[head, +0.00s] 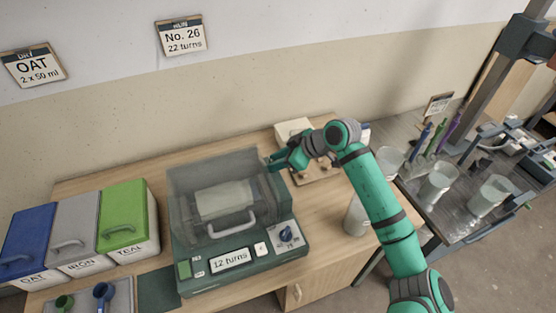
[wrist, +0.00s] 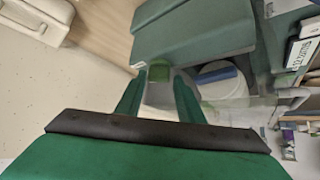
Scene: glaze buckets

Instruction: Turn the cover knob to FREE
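The glaze machine (head: 245,265) stands on the wooden bench with its clear cover (head: 210,170) down over a pale drum (head: 225,198). Its display reads "12 turns", and a blue dial (head: 287,233) sits on the front panel. My gripper (head: 272,163) is at the upper right side of the machine, beside the cover. In the wrist view my two green fingers (wrist: 160,80) stand apart, with a small green and grey part (wrist: 160,73) between their tips, beside the green housing (wrist: 195,35). Whether this part is the cover knob, and whether the fingers touch it, I cannot tell. No FREE marking is legible.
Blue (head: 28,235), grey (head: 75,225) and green (head: 124,210) lidded bins stand left of the machine. A pale cup (head: 355,217) stands to its right, near my arm. A white box (head: 293,130) is behind. Glass jars (head: 438,185) stand on the grey table at right.

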